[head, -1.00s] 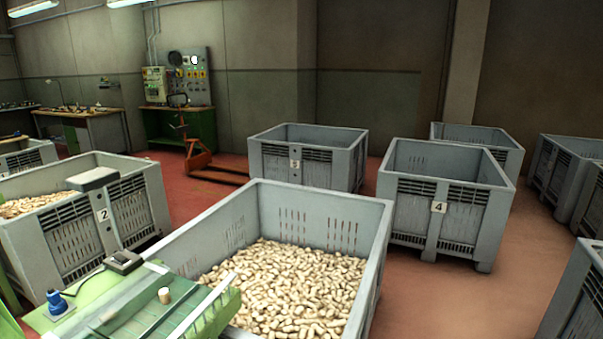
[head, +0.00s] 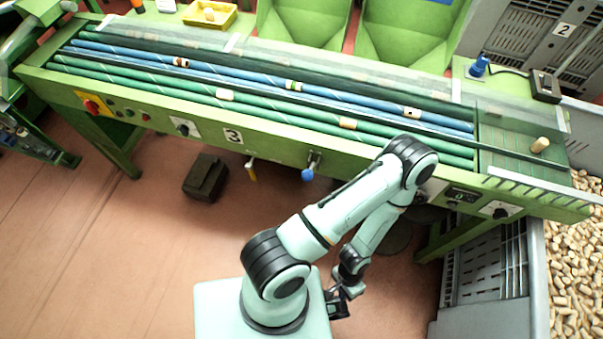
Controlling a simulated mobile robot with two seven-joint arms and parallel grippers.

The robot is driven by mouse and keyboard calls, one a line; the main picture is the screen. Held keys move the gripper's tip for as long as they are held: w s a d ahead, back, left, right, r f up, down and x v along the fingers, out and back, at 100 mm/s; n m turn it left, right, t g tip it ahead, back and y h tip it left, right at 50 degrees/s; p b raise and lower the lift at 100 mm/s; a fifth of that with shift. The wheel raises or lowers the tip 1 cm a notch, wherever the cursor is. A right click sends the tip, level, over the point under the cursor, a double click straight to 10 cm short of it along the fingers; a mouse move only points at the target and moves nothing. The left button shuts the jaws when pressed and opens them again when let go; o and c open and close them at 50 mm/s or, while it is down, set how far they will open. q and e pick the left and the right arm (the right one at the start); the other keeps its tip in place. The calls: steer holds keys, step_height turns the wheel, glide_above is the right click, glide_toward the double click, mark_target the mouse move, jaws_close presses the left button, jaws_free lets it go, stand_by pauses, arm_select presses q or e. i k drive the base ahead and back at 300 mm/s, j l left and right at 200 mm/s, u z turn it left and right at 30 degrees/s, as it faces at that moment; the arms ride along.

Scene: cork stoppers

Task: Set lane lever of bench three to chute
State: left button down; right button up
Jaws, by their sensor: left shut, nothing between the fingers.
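Bench three (head: 200,130) is a long green bench marked "3" on its front, with green and blue lanes running along its top. A lever with a blue knob (head: 308,174) hangs from the bench front, right of the number. I cannot read any lane or chute label at either one. My left gripper (head: 340,302) is below the bench front, to the lower right of the blue knob and apart from it; it is shut and empty. My right gripper is not in view.
Several corks (head: 347,123) lie on the lanes, and one cork (head: 540,145) sits at the right end. A crate of corks (head: 548,290) stands at the right. A dark pedal-like block (head: 205,178) is on the floor. Floor in front at left is clear.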

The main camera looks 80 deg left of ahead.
mark_target(307, 175)
steer(key=u, duration=2.8)
